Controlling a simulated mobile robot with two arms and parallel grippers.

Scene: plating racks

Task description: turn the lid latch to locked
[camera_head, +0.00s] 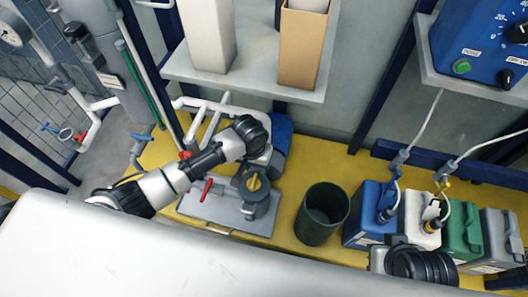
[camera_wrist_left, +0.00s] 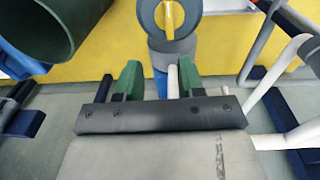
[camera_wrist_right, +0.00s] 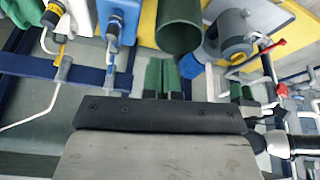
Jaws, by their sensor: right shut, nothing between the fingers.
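The lid latch is a yellow bar (camera_head: 254,183) on the round grey lid of a housing (camera_head: 257,205) on the yellow bench. In the left wrist view the yellow bar (camera_wrist_left: 170,20) points up and down the picture at the top. My left gripper (camera_wrist_left: 158,80) has its green fingers apart, on the wall side of the housing and not on the bar; in the head view its arm mostly hides it. My right gripper (camera_wrist_right: 160,78) has its green fingers together and empty, apart from the housing in its wrist view. The bar's locked mark cannot be made out.
A dark green bin (camera_head: 322,213) stands right of the housing. A red-handled valve (camera_head: 207,188) and pale pipes are at left. A shelf (camera_head: 250,77) overhangs behind.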

